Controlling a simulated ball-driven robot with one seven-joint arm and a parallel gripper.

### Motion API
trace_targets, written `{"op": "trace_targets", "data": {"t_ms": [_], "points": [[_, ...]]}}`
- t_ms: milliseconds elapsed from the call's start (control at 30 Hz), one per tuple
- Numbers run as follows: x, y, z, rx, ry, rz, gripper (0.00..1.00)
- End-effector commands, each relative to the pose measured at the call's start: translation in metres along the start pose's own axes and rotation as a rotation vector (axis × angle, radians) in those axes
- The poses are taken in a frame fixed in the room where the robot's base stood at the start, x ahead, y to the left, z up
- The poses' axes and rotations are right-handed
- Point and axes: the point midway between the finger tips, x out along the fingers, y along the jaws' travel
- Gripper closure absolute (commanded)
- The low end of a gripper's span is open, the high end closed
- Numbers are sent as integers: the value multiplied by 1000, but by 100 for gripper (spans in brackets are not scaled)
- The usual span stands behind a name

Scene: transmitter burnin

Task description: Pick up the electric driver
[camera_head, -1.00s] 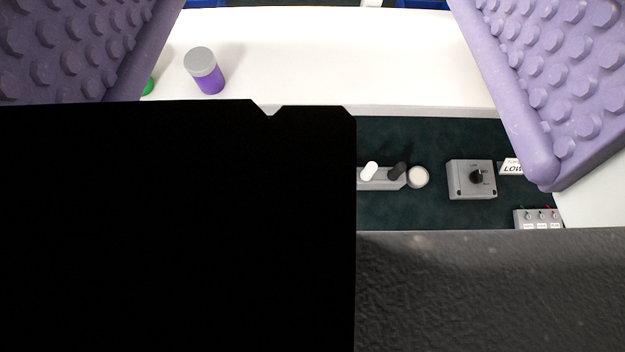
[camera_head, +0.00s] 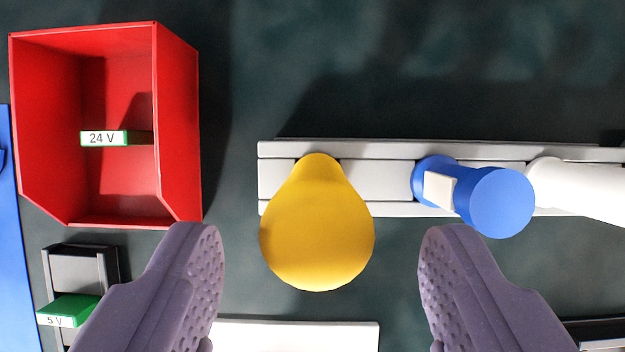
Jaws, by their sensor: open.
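My gripper (camera_head: 322,240) is open, its two purple studded fingers wide apart and nothing between the pads that I can see them touching. A yellow rounded, pear-shaped handle (camera_head: 317,230) stands on a grey rail, in the gap between the fingers as seen from here. To its right on the rail is a blue tool (camera_head: 500,203) with a cream patch, and a white cylindrical tool (camera_head: 580,188) runs off the right edge. I cannot tell for certain which of these is the electric driver. Their lower parts are hidden from this angle.
The grey rail (camera_head: 385,180) crosses the dark green surface. A red open bin (camera_head: 178,130) holds a block labelled "24 V" (camera_head: 118,138). Below it is a grey holder (camera_head: 84,268) with a green "5 V" block (camera_head: 70,310). A blue edge (camera_head: 20,250) is at far left. A white panel (camera_head: 295,336) lies below.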

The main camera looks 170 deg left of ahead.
Motion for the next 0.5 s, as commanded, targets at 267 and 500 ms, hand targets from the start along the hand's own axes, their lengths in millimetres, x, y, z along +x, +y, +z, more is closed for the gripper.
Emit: {"op": "trace_targets", "data": {"t_ms": [267, 500], "points": [[45, -2, 3, 1, 0, 0, 36], [46, -2, 1, 0, 2, 0, 36]]}}
